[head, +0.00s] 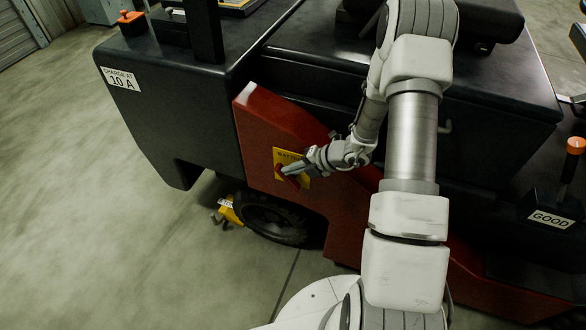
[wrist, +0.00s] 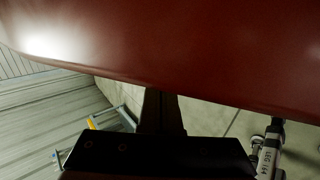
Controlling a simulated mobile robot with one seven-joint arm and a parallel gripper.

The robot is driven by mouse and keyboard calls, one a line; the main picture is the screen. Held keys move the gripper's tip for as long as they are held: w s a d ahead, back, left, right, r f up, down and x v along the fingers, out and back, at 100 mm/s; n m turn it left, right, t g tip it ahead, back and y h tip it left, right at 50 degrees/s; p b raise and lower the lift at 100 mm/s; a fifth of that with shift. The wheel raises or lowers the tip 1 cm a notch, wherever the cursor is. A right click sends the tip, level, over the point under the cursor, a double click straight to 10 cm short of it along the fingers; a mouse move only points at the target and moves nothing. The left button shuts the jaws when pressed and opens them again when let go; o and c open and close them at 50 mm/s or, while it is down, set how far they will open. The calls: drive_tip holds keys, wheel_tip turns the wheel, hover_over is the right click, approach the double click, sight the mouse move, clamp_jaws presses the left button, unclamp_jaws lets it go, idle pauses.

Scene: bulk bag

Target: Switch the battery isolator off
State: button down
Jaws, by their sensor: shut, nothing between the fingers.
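The battery isolator is a yellow plate (head: 289,155) lettered in black, its text partly covered, on the red side panel (head: 262,125) of a dark vehicle. A red handle (head: 279,171) shows in part on the plate. My gripper (head: 287,171) is shut and empty, with its tips in front of the plate at the handle. I cannot tell whether the tips touch the handle. In the wrist view, my dark gripper (wrist: 160,110) stands close to the red panel (wrist: 190,45). The isolator does not show there.
A wheel (head: 270,219) and a yellow tagged object (head: 229,210) are below the panel. An orange-topped lever (head: 575,146) stands near a "GOOD" label (head: 551,219) at right. A "CHARGE AT 10 A" label (head: 121,79) is at upper left. The floor at left is clear.

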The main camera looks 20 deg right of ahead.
sight(276, 167)
drive_tip(key=h+p, duration=0.1)
drive_tip(key=p, duration=0.1)
drive_tip(key=a+r+g+h+p, duration=0.1)
drive_tip(key=p, duration=0.1)
drive_tip(key=shift+w+p, duration=0.3)
drive_tip(key=shift+p, duration=0.05)
drive_tip(key=shift+w+a+f+g+h+p, duration=0.1)
drive_tip(key=shift+w+a+g+h+p, duration=0.2)
drive_tip(key=shift+g+h+p, duration=0.7)
drive_tip(key=shift+w+a+f+t+y+p, duration=0.2)
drive_tip(key=shift+f+t+y+p, duration=0.1)
drive_tip(key=shift+p, duration=0.5)
drive_tip(key=shift+w+a+f, duration=0.4)
drive_tip(key=shift+a+f, duration=0.15)
drive_tip(key=shift+a, duration=0.1)
drive_tip(key=shift+a+f, duration=0.1)
drive_tip(key=shift+a, duration=0.05)
drive_tip(key=shift+p, duration=0.35)
drive_tip(key=shift+r, duration=0.4)
wheel_tip(276, 167, up, 13)
drive_tip(key=p, duration=0.5)
drive_tip(key=shift+r+p, duration=0.2)
drive_tip(key=shift+p, duration=0.15)
